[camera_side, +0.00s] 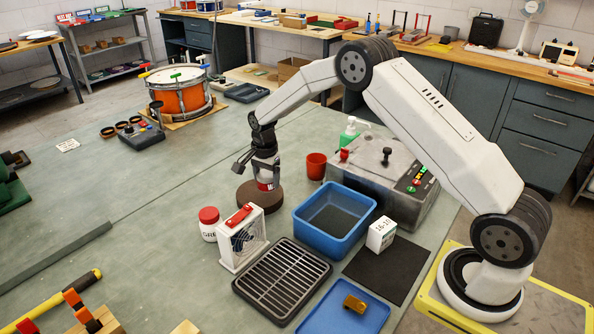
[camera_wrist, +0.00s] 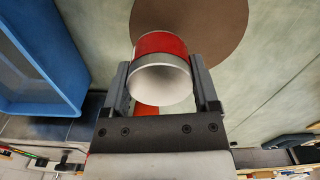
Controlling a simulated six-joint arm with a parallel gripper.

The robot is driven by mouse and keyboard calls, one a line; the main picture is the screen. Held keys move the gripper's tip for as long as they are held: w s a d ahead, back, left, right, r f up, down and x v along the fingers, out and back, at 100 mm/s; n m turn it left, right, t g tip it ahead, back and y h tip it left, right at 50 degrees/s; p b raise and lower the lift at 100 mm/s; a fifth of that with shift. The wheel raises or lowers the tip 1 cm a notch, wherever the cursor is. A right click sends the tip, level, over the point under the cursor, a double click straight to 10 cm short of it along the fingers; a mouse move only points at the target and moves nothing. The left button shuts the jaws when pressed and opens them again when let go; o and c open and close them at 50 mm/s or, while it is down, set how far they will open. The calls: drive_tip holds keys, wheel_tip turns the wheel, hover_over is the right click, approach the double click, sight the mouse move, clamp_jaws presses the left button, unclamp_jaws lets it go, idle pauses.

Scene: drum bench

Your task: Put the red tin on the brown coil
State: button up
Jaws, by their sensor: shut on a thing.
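The red tin (camera_side: 267,185) is a small can with a red band and a pale rim. In the wrist view the red tin (camera_wrist: 160,44) shows its pale round end towards me. My gripper (camera_side: 263,163) is shut on it, with one finger on each side in the wrist view (camera_wrist: 164,85). The brown coil (camera_side: 260,201) is a flat round disc on the bench, directly below the tin. In the wrist view the brown coil (camera_wrist: 215,30) lies behind the tin. I cannot tell whether the tin's lower end touches the coil.
A red cup (camera_side: 316,166) stands right of the coil. A blue bin (camera_side: 345,235), a small fan (camera_side: 242,238) and a white jar with a red lid (camera_side: 209,223) stand in front. A grey machine (camera_side: 400,180) is further right. The bench left of the coil is clear.

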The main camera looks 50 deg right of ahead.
sight(266, 187)
drive_tip(key=shift+w+f, duration=0.2)
drive_tip(key=shift+f, duration=1.55)
drive_tip(key=shift+f, duration=0.15)
drive_tip(key=o, duration=1.1)
drive_tip(key=shift+o, duration=0.2)
wheel_tip(266, 187, up, 12)
drive_tip(key=shift+r, duration=0.15)
